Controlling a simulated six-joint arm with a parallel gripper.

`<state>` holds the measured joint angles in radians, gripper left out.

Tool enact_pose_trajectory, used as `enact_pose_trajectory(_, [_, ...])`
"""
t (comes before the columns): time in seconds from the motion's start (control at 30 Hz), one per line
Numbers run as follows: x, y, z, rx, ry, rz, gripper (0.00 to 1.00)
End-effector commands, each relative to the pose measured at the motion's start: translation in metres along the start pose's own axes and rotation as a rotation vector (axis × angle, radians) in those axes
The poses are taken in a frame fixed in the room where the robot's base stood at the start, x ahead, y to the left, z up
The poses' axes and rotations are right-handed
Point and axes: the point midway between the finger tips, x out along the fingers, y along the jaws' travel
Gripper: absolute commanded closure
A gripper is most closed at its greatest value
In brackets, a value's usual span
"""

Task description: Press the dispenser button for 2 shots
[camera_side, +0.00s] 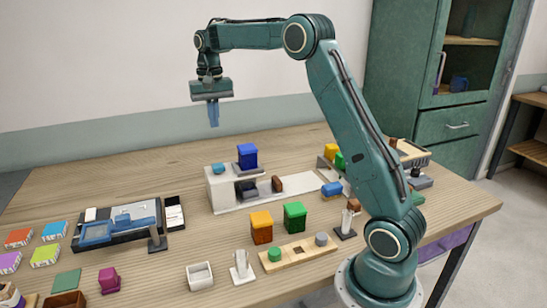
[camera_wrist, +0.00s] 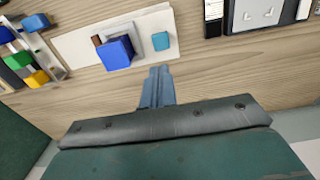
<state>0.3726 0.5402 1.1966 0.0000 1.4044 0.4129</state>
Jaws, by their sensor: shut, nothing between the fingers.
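The dispenser is a white unit (camera_side: 221,193) on the table with a long flat white base. A small light-blue button (camera_side: 218,168) sits on its left top, and a dark blue cube (camera_side: 247,153) stands on top just right of it. In the wrist view the button (camera_wrist: 160,41) lies beyond my fingertips, right of the blue cube (camera_wrist: 116,52). My gripper (camera_side: 213,122) is shut and empty, pointing down, high above the button and clear of it. Its blue fingers also show in the wrist view (camera_wrist: 158,73).
An orange block (camera_side: 261,227) and a green block (camera_side: 294,216) stand in front of the dispenser. A black tray with a blue device (camera_side: 118,226) lies to the left. A white cup (camera_side: 200,275) is near the front. Bare table lies behind the dispenser.

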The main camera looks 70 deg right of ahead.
Motion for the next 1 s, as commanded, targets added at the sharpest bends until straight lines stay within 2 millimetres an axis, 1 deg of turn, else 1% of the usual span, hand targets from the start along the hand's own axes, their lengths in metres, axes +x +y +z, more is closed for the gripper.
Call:
enact_pose_trajectory(0.63, [0.096,0.000,0.001,0.000,-0.004,0.002,1.00])
enact_pose_trajectory(0.8, [0.112,0.000,0.001,0.000,-0.002,0.001,1.00])
enact_pose_trajectory(1.0, [0.121,0.000,0.000,0.000,-0.001,0.000,1.00])
